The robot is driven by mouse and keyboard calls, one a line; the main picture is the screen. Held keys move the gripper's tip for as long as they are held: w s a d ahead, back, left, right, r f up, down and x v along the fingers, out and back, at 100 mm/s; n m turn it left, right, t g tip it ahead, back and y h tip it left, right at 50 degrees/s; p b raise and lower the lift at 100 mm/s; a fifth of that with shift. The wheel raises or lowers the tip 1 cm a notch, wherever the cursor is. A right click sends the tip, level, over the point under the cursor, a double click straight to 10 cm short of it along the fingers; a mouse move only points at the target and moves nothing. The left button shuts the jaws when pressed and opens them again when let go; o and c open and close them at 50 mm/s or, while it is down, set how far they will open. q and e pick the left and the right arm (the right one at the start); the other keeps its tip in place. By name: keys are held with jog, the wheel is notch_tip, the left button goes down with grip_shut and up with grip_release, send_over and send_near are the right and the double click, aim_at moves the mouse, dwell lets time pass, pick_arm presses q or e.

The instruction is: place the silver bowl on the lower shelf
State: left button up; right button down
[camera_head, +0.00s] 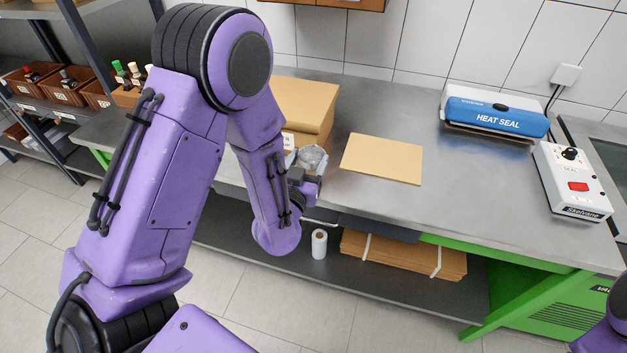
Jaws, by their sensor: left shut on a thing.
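The silver bowl (311,157) is small and shiny. It is in my left gripper (306,178) at the front edge of the steel bench, in front of a cardboard box. My left gripper is shut on it; my forearm and wrist hide part of the grip. The lower shelf (345,287) is the dark surface under the bench. My right gripper is out of view; only a bit of my right arm shows at the lower right corner.
On the lower shelf are a white roll (319,244) and strapped flat cardboard (402,255). The bench (455,195) carries a cardboard box (303,108), a tan board (382,159), a blue heat sealer (494,113) and a white control box (570,182). A rack with bins stands at left.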

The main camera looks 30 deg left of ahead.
pick_arm(q)
jog(key=f, duration=0.1)
jog(key=w+f, duration=0.1)
jog(key=f, duration=0.1)
jog(key=w+f, duration=0.1)
jog(key=f, duration=0.1)
jog(key=shift+w+d+f, duration=0.1)
jog(key=shift+d+f, duration=0.05)
jog(key=shift+f, duration=0.25)
jog(key=o, duration=1.1)
jog(key=shift+c, duration=0.2)
jog(key=shift+r, duration=0.2)
jog(key=v, duration=1.2)
jog(key=s+a+f+n+g, duration=0.1)
jog(key=s+f+g, duration=0.3)
jog(key=f, duration=0.4)
jog(key=s+a+f+n+g, duration=0.1)
jog(key=s+a+f+g, duration=0.1)
jog(key=s+f+g, duration=0.3)
notch_tip(320, 180, down, 4)
jog(key=shift+s+a+f+g+b, duration=0.15)
jog(key=shift+s+a+g+b, duration=0.2)
jog(key=shift+s, duration=0.2)
jog(key=shift+o, duration=0.5)
jog(key=s+a+f+n+g, duration=0.1)
jog(key=s+f+g, duration=0.3)
jog(key=s, duration=0.5)
jog(key=shift+f+n+g+h, duration=0.35)
jog(key=shift+f+n, duration=0.15)
jog(key=shift+f, duration=0.15)
